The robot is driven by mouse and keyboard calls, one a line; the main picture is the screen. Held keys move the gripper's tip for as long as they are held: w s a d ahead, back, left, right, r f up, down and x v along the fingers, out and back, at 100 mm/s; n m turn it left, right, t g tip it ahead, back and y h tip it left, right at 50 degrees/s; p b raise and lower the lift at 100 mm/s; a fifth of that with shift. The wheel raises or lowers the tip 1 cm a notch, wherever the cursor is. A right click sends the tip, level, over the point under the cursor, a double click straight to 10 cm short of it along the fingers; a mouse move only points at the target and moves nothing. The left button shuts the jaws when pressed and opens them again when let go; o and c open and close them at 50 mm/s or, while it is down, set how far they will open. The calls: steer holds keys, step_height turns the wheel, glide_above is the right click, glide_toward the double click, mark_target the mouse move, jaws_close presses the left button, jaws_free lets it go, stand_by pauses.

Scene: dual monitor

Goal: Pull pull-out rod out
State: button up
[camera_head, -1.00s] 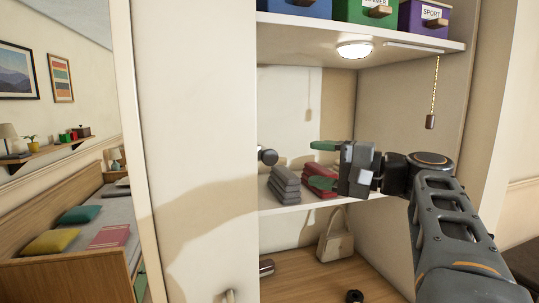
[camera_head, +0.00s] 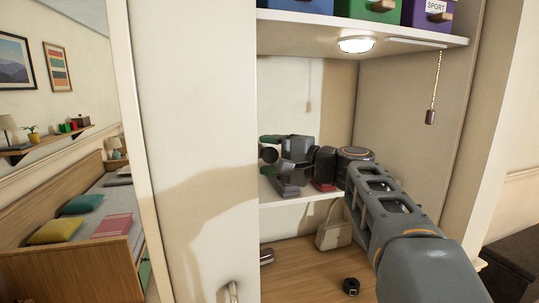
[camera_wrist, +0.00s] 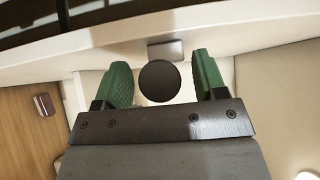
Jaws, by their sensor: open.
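The pull-out rod (camera_head: 268,155) shows as a dark round knob at the left side of the closet opening, above the middle shelf. In the wrist view the rod's round dark end (camera_wrist: 160,82) faces me between the two green fingers, with a gap on each side. My gripper (camera_head: 270,164) is open around the line of the knob, one green finger above it and one below it in the head view. The fingers do not appear to touch the knob. The rod's length behind its end is hidden.
A pull cord handle (camera_head: 430,117) hangs at right. A round lamp (camera_head: 356,45) is overhead.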

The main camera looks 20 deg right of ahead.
steer(key=shift+c, duration=0.5)
jaws_close()
